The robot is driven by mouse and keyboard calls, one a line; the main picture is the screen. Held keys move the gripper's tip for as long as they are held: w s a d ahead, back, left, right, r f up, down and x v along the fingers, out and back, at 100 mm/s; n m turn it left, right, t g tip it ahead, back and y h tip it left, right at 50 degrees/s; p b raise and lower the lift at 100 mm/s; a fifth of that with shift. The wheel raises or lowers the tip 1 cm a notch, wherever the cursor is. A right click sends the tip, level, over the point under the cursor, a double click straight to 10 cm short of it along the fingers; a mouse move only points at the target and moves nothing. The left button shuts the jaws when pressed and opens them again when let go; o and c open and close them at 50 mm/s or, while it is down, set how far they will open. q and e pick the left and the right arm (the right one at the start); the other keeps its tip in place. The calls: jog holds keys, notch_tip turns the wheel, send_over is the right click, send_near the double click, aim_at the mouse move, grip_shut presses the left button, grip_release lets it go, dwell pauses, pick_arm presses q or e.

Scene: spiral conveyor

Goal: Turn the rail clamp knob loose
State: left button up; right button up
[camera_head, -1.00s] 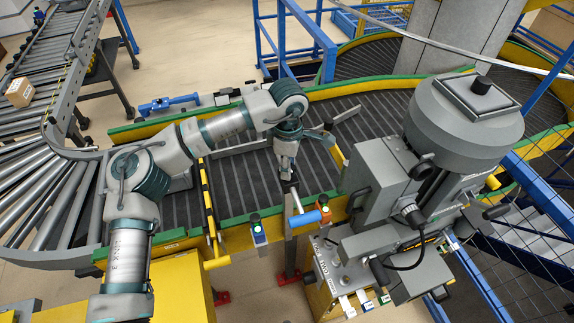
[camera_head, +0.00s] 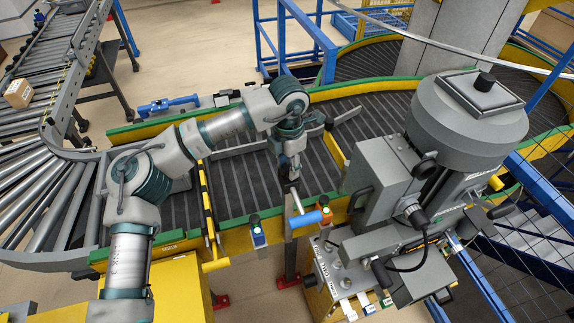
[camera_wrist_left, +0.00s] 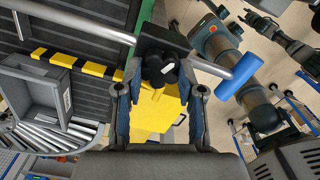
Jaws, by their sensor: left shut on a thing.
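The rail clamp knob is a black, lobed knob (camera_wrist_left: 158,68), seen between the fingers in the left wrist view. My left gripper (camera_wrist_left: 160,88) is shut on it, with one finger on each side. In the head view my left gripper (camera_head: 290,172) points down over the near edge of the dark conveyor, and the knob is mostly hidden below it. A silver rod (camera_wrist_left: 202,69) runs right from the clamp to a blue sleeve (camera_wrist_left: 238,76). The blue sleeve (camera_head: 305,219) also shows in the head view.
A grey machine (camera_head: 470,125) stands close on the right, above a control box (camera_head: 340,272). A yellow-black striped bar (camera_head: 207,200) crosses the conveyor (camera_head: 235,183) to the left. A green-edged rail (camera_head: 268,210) borders the near side.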

pick_arm(q)
jog(key=shift+w+n, duration=0.1)
jog(key=shift+n, duration=0.7)
jog(key=shift+r, duration=0.1)
jog(key=o, duration=1)
jog(key=shift+o, duration=0.7)
jog(key=shift+w+d, duration=0.2)
jog(key=shift+d, duration=0.05)
jog(key=shift+s+r, duration=0.1)
jog(key=shift+r, duration=0.1)
notch_tip(320, 180, up, 11)
jog(key=shift+d, duration=0.15)
jog(key=shift+r, duration=0.15)
